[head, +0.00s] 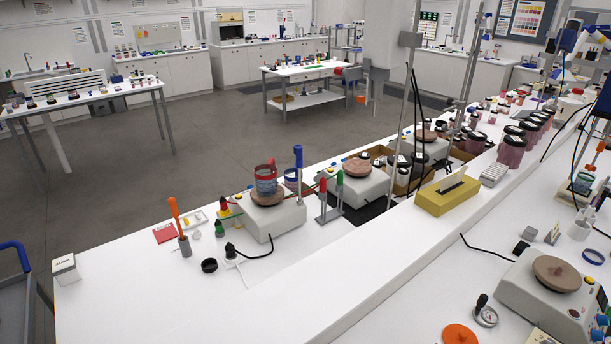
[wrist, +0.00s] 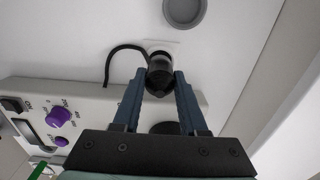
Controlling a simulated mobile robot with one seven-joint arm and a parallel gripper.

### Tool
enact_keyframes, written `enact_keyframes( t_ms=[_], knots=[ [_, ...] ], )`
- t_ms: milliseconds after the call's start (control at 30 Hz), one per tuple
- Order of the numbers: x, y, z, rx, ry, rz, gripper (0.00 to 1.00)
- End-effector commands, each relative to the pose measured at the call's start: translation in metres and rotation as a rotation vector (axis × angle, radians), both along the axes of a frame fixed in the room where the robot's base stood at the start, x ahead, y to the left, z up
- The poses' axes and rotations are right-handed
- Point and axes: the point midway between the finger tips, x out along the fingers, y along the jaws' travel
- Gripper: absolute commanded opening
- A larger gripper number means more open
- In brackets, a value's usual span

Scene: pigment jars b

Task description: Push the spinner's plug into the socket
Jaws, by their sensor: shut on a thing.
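In the wrist view my gripper (wrist: 163,78) is shut on the black plug (wrist: 158,72), one blue finger on each side of it. A pale socket plate (wrist: 172,44) shows just beyond the plug, partly hidden by it. I cannot tell whether the plug is seated or held just off the socket. A black cord loops left of the plug toward the pale spinner (wrist: 85,95), which has purple knobs. In the head view a dark plug-like thing (head: 230,249) stands beside a pale spinner (head: 273,221); I cannot tell if it is the same one. My gripper is not made out there.
A round grey dish (wrist: 185,10) lies beyond the socket plate in the wrist view. In the head view, a black dish (head: 208,265), a stand with an orange-handled tool (head: 184,243) and a rack (head: 328,203) stand around that spinner.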

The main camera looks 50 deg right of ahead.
Motion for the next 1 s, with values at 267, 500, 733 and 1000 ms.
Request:
enact_keyframes(
  t_ms=[267,500,733,1000],
  knots=[
    [0.000,0.000,0.000,-0.001,-0.001,0.000,0.00],
    [0.000,0.000,-0.001,0.000,-0.001,0.000,0.00],
    [0.000,0.000,-0.007,0.000,-0.001,0.000,0.00],
    [0.000,0.000,-0.013,0.000,0.000,0.001,0.00]
  ],
)
